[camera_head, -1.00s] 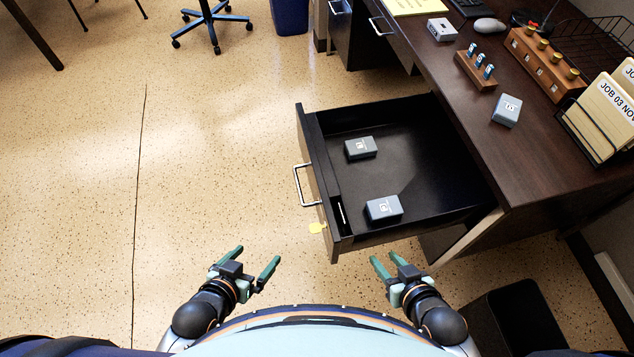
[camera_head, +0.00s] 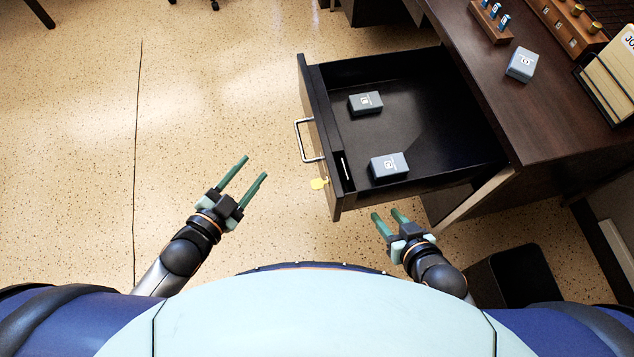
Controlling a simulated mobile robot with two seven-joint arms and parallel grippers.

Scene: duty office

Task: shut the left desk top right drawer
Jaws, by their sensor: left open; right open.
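The drawer (camera_head: 328,135) is pulled far out of the dark desk (camera_head: 535,115), its front facing left with a metal bar handle (camera_head: 309,140). Two grey boxes lie inside it, one toward the back (camera_head: 366,103) and one nearer me (camera_head: 389,167).
On the desk top stand a small grey box (camera_head: 521,64), a wooden holder (camera_head: 490,20), a wooden block with brass knobs (camera_head: 567,25) and a file rack (camera_head: 610,85). A black bin (camera_head: 515,275) stands at lower right. The floor (camera_head: 190,110) left of the drawer is clear.

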